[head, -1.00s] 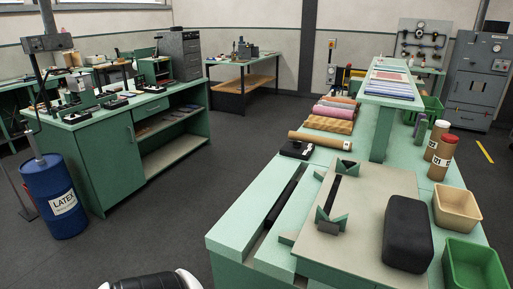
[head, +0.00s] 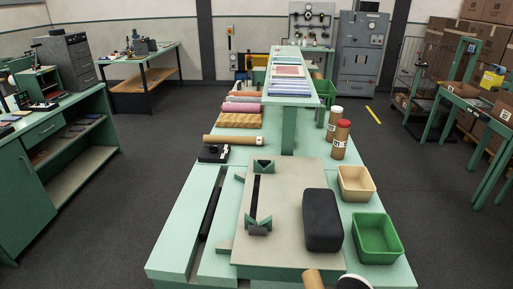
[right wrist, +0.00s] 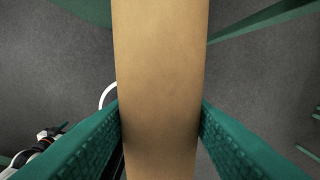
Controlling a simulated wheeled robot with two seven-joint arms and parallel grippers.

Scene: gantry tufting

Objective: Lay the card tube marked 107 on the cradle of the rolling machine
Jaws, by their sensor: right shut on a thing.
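My right gripper (right wrist: 160,112) is shut on a plain brown card tube (right wrist: 158,50), with a ribbed green finger on each side of it. The tube's end also shows at the bottom edge of the head view (head: 313,279), in front of the rolling machine. No number can be read on it. The rolling machine's cradle has two green V-shaped supports, a far one (head: 263,167) and a near one (head: 258,225), on a grey plate (head: 284,190). Both supports are empty. My left gripper is not in view.
A black rounded block (head: 322,220) stands right of the cradle, beside a tan bin (head: 356,183) and a green bin (head: 377,238). Another card tube (head: 232,139) lies beyond the plate near rolled fabrics (head: 240,120). Two capped tubes stand upright, one red-capped (head: 341,141).

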